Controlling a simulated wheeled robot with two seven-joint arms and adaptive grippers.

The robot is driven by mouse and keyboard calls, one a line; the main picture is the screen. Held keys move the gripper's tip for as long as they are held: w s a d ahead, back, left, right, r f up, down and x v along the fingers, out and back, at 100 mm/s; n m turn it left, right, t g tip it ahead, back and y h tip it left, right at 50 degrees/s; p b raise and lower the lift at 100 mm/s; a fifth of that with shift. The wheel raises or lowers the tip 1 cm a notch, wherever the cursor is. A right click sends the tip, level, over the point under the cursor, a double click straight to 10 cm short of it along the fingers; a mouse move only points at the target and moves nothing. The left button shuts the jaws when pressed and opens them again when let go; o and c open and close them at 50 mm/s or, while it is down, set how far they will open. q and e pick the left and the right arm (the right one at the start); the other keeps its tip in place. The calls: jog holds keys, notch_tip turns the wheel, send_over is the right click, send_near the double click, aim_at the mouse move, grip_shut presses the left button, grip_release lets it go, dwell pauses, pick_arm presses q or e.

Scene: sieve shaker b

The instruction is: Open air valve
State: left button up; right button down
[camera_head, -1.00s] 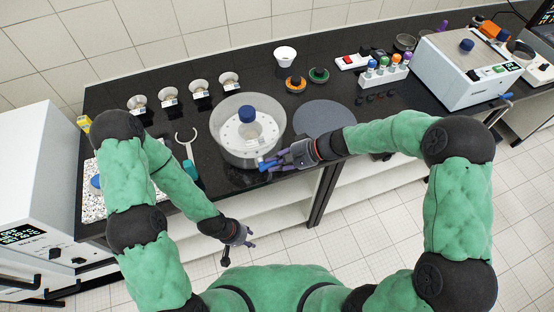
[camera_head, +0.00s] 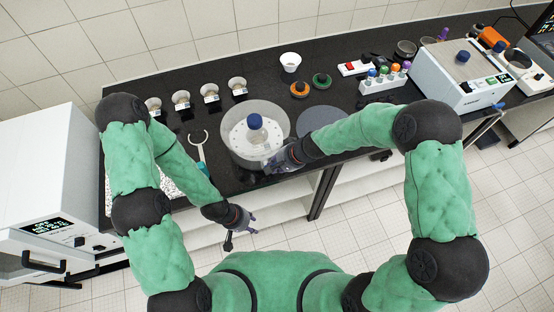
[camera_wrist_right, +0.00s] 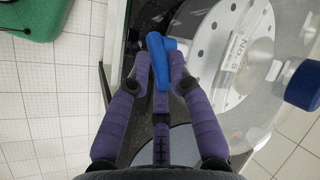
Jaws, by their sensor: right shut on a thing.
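The air valve's blue handle (camera_wrist_right: 157,62) lies between the purple fingers of my right gripper (camera_wrist_right: 160,72) in the right wrist view. The fingers are shut on it. In the head view my right gripper (camera_head: 274,163) is at the front right of the clear round vessel (camera_head: 236,150), and its fingers hide the handle.
A dark grey round plate (camera_head: 318,119) lies right of the vessel. A wrench-like tool (camera_head: 199,142) lies to its left. Several small dishes on stands, orange (camera_head: 300,90) and green rings, a tube rack (camera_head: 384,86) and a white device (camera_head: 455,82) stand farther back.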

jog(key=shift+w+a+r+n+t+h+p, duration=0.25)
jog(key=shift+h+p, duration=0.55)
jog(key=shift+p, duration=2.85)
jog(key=shift+s+a+r+n+t+h+p, duration=0.2)
jog(key=shift+a+r+h+p, duration=0.45)
jog(key=shift+p, duration=2.95)
jog(key=shift+w+d+f+h+p, duration=0.2)
jog(key=shift+f+h+p, duration=0.15)
jog(key=shift+p, duration=0.5)
jog(key=c, duration=1.2)
grip_release()
jog(key=shift+f, duration=0.1)
jog(key=shift+s+f, duration=0.1)
jog(key=shift+s, duration=0.15)
jog(key=v, duration=1.2)
jog(key=shift+f, duration=0.1)
